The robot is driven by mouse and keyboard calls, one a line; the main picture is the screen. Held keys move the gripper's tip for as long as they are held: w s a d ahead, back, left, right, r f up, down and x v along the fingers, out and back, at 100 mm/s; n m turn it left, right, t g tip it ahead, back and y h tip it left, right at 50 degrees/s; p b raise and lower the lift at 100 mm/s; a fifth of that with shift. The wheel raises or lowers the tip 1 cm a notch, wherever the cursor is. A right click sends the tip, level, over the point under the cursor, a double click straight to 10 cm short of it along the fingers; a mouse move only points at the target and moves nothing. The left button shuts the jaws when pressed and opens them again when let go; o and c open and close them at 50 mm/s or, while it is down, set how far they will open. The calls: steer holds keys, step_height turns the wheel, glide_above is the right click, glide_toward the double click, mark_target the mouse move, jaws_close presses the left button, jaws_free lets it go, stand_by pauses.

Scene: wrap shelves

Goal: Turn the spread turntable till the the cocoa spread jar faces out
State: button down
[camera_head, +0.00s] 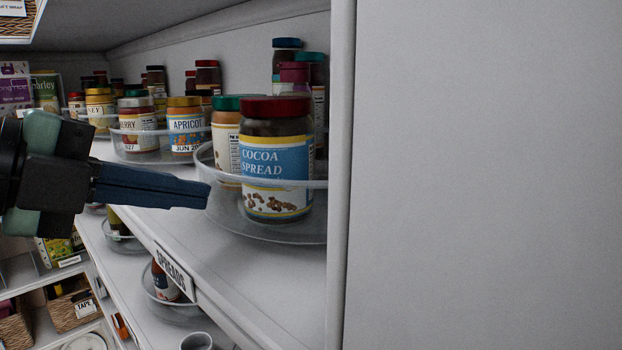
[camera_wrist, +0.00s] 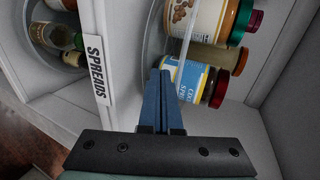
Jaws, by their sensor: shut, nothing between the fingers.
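The cocoa spread jar (camera_head: 276,165) has a red lid and a blue label. It stands at the front of the clear spread turntable (camera_head: 262,229), its label turned toward the shelf's open front. It also shows in the wrist view (camera_wrist: 187,80), sideways. My gripper (camera_head: 208,194) is shut and empty, its fingertips close to the turntable's left rim in the head view. In the wrist view the fingers (camera_wrist: 160,74) reach beside the jar; whether they touch the rim I cannot tell. A green-lidded jar (camera_head: 226,135) stands behind left of the cocoa jar on the turntable.
A white upright panel (camera_head: 341,180) bounds the shelf on the right and hides part of the turntable. Another turntable (camera_head: 140,155) with an apricot jar (camera_head: 186,127) stands left. A SPREADS label (camera_head: 174,271) marks the shelf edge. Bare shelf lies in front of the turntable.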

steer(key=shift+w+a+r+p, duration=0.1)
steer(key=shift+w+a+p, duration=0.3)
steer(key=shift+w, duration=0.15)
steer(key=shift+w+a, duration=0.3)
steer(key=shift+w, duration=0.25)
steer(key=shift+s+a, duration=0.1)
steer(key=s+a, duration=0.1)
steer(key=a, duration=0.1)
steer(key=shift+s+a, duration=0.35)
steer(key=shift+s, duration=0.05)
steer(key=b+v, duration=0.4)
steer(key=v, duration=0.9)
